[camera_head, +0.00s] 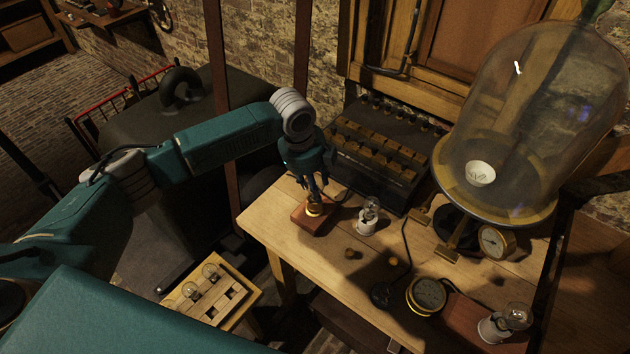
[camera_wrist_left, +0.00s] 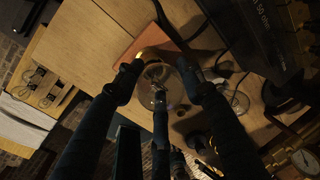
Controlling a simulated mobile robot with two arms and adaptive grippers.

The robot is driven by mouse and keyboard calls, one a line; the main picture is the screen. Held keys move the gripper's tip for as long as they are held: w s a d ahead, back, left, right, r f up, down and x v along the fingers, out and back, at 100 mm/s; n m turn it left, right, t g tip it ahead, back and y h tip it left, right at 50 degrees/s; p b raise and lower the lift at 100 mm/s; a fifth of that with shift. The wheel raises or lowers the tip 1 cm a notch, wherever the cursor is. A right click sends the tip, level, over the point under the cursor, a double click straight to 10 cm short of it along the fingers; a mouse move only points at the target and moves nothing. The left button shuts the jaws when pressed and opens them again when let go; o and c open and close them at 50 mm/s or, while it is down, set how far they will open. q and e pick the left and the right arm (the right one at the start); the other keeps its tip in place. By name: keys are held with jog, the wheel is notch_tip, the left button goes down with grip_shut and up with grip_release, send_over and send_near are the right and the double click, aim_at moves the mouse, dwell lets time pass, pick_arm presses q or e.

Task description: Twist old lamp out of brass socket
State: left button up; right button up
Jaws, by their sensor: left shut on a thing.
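The brass socket (camera_head: 314,209) sits on a small reddish wooden block (camera_head: 303,221) near the table's left corner. My left gripper (camera_head: 313,193) points down right above the socket. It is shut on the old lamp, whose clear glass bulb (camera_wrist_left: 165,88) shows between the fingers in the left wrist view. In the head view the fingers mostly hide the lamp. The block (camera_wrist_left: 133,42) also shows in the left wrist view, behind the bulb. I cannot tell whether the lamp's base is still in the socket. My right gripper is not in view.
A lamp in a white holder (camera_head: 367,222) stands close right of the block. A dark rack (camera_head: 375,160) is behind. A wooden tray (camera_head: 246,292) with bulbs is lower left.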

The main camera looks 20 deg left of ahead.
pick_arm(q)
jog(key=shift+r+n+y+p, duration=0.15)
jog(key=shift+n+y+p, duration=0.15)
jog(key=shift+n+p, duration=1.4)
jog(key=shift+n, duration=0.3)
jog(key=shift+n+p, duration=0.5)
jog(key=shift+p, duration=0.25)
jog(key=shift+n+y+p, duration=0.6)
jog(key=shift+n+p, duration=1.2)
jog(key=shift+n, duration=0.3)
jog(key=shift+n+t, duration=0.3)
jog(key=shift+n, duration=0.4)
